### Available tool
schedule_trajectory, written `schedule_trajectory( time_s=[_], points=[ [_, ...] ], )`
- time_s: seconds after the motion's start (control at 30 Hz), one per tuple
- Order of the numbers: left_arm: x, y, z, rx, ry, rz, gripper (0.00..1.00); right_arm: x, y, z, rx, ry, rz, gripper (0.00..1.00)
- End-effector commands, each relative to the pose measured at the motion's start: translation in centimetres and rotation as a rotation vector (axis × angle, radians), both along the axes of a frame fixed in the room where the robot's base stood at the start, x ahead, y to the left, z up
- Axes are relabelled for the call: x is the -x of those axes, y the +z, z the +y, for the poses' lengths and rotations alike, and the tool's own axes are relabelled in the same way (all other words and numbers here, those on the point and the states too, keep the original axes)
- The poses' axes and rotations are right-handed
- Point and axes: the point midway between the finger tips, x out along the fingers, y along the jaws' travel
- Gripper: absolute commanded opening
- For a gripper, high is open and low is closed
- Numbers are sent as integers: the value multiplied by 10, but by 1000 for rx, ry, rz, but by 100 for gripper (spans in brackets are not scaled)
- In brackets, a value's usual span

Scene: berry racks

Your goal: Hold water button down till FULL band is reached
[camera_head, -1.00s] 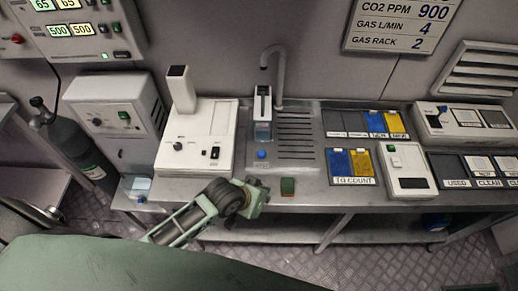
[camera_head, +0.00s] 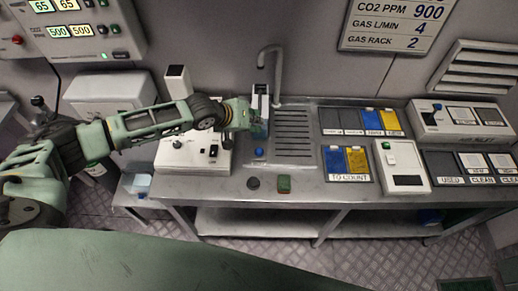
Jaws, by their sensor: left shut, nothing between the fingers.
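A blue round button (camera_head: 259,152) sits on the steel counter in front of the tap (camera_head: 277,65). I cannot read its label, so I cannot tell for sure that it is the water button. A tall white holder with a clear bluish vessel (camera_head: 260,101) stands beside the tap, partly hidden by my gripper. The water level and any FULL band are too small to make out. My left gripper (camera_head: 246,116) is shut and empty, at the vessel's left side and above and behind the blue button. I cannot tell whether it touches the vessel. My right gripper is not in view.
A white instrument (camera_head: 190,155) stands below my left arm. A ribbed drain (camera_head: 293,133), coloured cards (camera_head: 357,160) and a white device (camera_head: 402,167) lie to the right.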

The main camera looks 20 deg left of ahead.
Motion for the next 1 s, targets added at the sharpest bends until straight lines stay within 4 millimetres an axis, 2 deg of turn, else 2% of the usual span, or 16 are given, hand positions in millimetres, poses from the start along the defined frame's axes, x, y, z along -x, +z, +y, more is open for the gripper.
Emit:
schedule_trajectory(
  time_s=[0.27, 0.47, 0.9, 1.0],
  points=[
    [0, -1, 0, -1, -1, -1, 0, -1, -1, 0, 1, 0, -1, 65],
    [0, -12, 0, -1, -1, -1, 0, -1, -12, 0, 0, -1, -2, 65],
    [0, -69, 0, -3, -3, -3, 0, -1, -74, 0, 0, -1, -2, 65],
    [0, -78, -1, -1, -1, 0, 0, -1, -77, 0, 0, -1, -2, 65]
  ],
)
